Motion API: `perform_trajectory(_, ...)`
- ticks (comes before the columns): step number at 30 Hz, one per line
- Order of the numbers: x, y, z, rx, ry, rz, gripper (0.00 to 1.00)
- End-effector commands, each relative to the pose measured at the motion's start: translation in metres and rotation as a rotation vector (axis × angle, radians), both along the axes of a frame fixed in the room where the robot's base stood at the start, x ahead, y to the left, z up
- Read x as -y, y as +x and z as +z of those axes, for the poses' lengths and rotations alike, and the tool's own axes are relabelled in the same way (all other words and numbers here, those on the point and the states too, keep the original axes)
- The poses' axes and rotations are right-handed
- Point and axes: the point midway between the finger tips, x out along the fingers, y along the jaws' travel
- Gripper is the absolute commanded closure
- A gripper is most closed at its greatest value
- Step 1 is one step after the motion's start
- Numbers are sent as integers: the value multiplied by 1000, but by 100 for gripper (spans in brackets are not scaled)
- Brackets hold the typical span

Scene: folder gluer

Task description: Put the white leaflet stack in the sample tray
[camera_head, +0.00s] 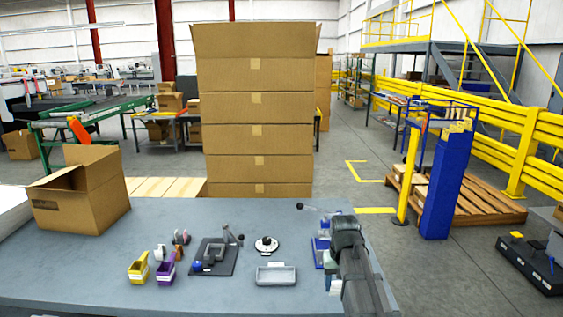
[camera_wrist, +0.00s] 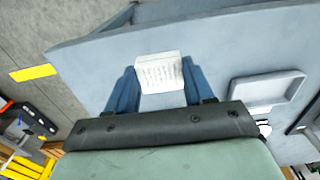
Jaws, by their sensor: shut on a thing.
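The white leaflet stack (camera_wrist: 158,72) is a small white block with printed lines on its face. In the wrist view it sits between the two blue fingers of my gripper (camera_wrist: 160,84), which is shut on it. In the head view the stack (camera_head: 336,287) shows as a small white patch below my gripper (camera_head: 334,274), near the right end of the table. I cannot tell how high it is above the table. The sample tray (camera_head: 276,282) is a shallow light grey tray, left of my gripper and apart from it. It looks empty, and also shows right of the stack in the wrist view (camera_wrist: 266,105).
A blue item (camera_head: 320,252) stands close beside my gripper. The table between gripper and tray looks clear.

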Motion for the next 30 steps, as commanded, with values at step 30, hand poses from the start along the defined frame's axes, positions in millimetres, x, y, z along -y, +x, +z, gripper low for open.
perform_trajectory(30,2,-81,-90,-8,0,-26,77)
